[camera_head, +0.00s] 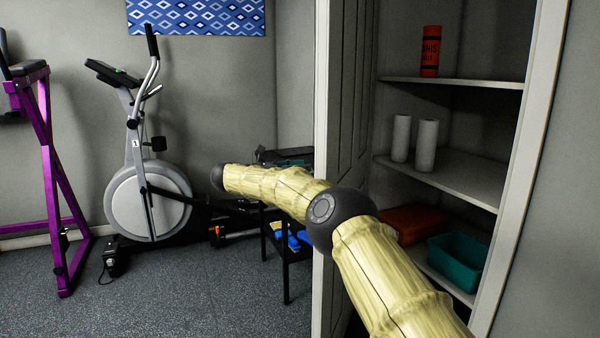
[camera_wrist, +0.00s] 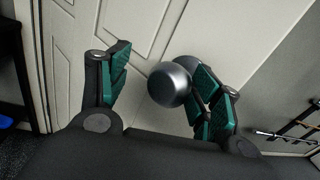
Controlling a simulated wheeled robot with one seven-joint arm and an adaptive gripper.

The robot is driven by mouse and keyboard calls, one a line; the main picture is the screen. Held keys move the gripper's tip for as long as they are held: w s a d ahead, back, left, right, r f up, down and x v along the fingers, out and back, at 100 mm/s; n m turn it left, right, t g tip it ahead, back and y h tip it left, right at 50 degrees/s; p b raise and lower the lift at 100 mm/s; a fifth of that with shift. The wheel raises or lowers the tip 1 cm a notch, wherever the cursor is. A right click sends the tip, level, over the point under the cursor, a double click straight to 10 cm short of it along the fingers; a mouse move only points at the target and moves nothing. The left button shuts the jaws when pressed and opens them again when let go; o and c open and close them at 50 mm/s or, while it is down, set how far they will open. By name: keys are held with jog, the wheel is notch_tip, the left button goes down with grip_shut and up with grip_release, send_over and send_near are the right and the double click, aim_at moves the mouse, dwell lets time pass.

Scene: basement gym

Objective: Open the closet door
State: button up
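The closet door (camera_head: 345,110) is a pale panelled door. In the head view it stands swung out from the opening, and the shelves inside show to its right. In the wrist view the door face (camera_wrist: 110,25) fills the upper middle, with a round metal knob (camera_wrist: 170,84) on it. My gripper (camera_wrist: 158,66) is open, its green-padded fingers on either side of the knob. The knob is close to the right finger; I cannot tell if they touch. In the head view my arm reaches across the door's edge, and the gripper itself is not visible.
The closet shelves (camera_head: 455,84) hold an orange cylinder (camera_head: 431,50), two white rolls (camera_head: 426,146) and a teal bin (camera_head: 457,260). A small black rack (camera_head: 287,270) stands left of the door. An exercise bike (camera_head: 150,205) is farther left. Grey floor (camera_head: 190,290) is clear in front.

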jog(key=v, duration=0.8)
jog(key=shift+f, duration=0.15)
jog(key=shift+a, duration=0.1)
